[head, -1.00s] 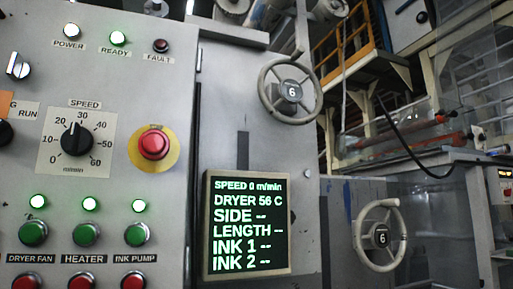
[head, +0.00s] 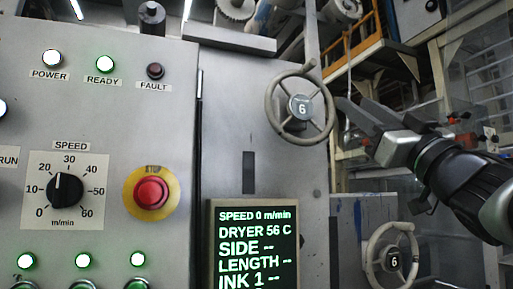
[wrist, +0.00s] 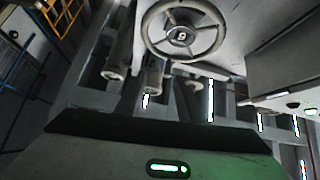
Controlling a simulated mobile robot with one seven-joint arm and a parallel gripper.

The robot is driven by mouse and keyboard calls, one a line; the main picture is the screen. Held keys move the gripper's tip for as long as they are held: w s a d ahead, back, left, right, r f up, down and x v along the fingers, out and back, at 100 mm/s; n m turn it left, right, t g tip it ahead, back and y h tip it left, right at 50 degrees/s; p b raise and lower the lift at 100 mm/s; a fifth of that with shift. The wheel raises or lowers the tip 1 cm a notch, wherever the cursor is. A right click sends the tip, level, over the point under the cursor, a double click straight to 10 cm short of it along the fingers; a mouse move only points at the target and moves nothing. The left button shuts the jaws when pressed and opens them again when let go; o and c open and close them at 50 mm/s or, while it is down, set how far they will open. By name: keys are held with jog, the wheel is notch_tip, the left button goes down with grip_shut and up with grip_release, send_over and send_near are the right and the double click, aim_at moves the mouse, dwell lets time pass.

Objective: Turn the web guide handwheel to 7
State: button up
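Two grey handwheels show in the head view, each with a dark hub reading 6. The upper handwheel (head: 271,105) is on the grey cabinet front, with a handle knob at its upper right. The lower handwheel (head: 371,268) is at the bottom right. I see no label telling which is the web guide one. My gripper (head: 352,121) is right of the upper wheel in the picture, its dark fingers pointing left and apart from the rim. Finger spacing is unclear.
The control panel with a speed dial (head: 66,188) and red stop button (head: 151,192) fills the left. A display (head: 253,246) below the upper wheel reads SPEED 0 m/min and DRYER 56 C. A yellow-orange railing (head: 361,42) stands behind at right.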

aim_at(308, 66)
jog(key=w+a+r+n+y+p, duration=0.1)
jog(key=w+a+r+p, duration=0.1)
jog(key=w+r, duration=0.1)
jog(key=w+a+r+y+p, duration=0.1)
jog(key=w+a+r+p, duration=0.1)
jog(key=r, duration=0.4)
jog(key=w+a+r+n+g+y+p, duration=0.1)
jog(key=w+a+r, duration=0.2)
jog(key=w+r, duration=0.1)
jog(key=shift+w+a+r+n+p, duration=0.15)
jog(key=shift+w+r+n+p, duration=0.15)
jog(key=shift+w+p, duration=0.15)
jog(key=shift+c, duration=0.3)
grip_shut()
